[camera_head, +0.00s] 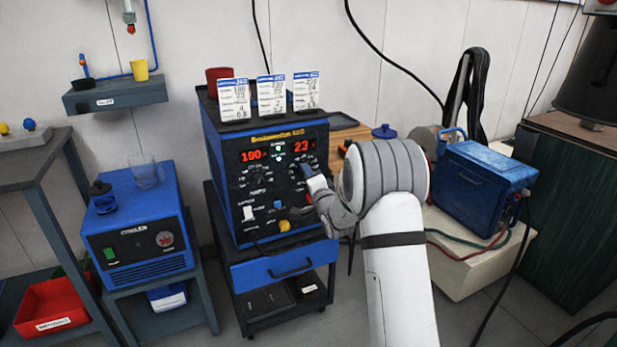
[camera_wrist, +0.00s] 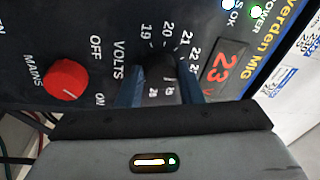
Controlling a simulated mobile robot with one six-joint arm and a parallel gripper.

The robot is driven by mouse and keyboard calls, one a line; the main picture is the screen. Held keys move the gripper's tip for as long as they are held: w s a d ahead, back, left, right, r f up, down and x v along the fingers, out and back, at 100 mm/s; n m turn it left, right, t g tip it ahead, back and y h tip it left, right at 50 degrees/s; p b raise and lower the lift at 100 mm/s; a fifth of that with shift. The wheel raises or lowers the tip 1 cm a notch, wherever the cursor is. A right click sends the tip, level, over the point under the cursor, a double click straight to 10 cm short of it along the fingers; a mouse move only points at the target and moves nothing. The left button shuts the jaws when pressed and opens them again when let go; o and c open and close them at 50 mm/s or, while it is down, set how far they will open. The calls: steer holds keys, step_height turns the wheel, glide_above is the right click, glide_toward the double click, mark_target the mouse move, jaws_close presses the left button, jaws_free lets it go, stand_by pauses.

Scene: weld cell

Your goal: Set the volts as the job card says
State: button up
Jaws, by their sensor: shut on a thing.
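The blue welding machine (camera_head: 219,165) has a dark front panel with two red displays. The left display (camera_head: 254,155) reads about 190, not sharply. The volts display (camera_head: 301,146) reads 23, and it also reads 23 in the wrist view (camera_wrist: 227,68). My gripper (camera_head: 309,178) is at the panel's right side. In the wrist view my gripper (camera_wrist: 160,88) is shut on the black volts knob (camera_wrist: 160,66), one blue finger on each side. The knob's pointer is hidden. Three job cards (camera_head: 234,99), (camera_head: 271,95), (camera_head: 306,91) stand on top; their print is too small to read surely.
A red mains knob (camera_wrist: 66,80) is close beside the volts knob. A yellow knob (camera_head: 284,226) and white switch (camera_head: 249,213) are lower on the panel. A red cup (camera_head: 218,77) stands behind the cards. A blue case (camera_head: 485,185) with cables is to the right.

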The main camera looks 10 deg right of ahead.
steer(key=shift+f, duration=0.15)
stand_by(0.3)
steer(key=o, duration=1)
steer(key=shift+s, duration=0.1)
steer(key=p+v, duration=0.1)
steer(key=v, duration=0.6)
steer(key=shift+s, duration=0.35)
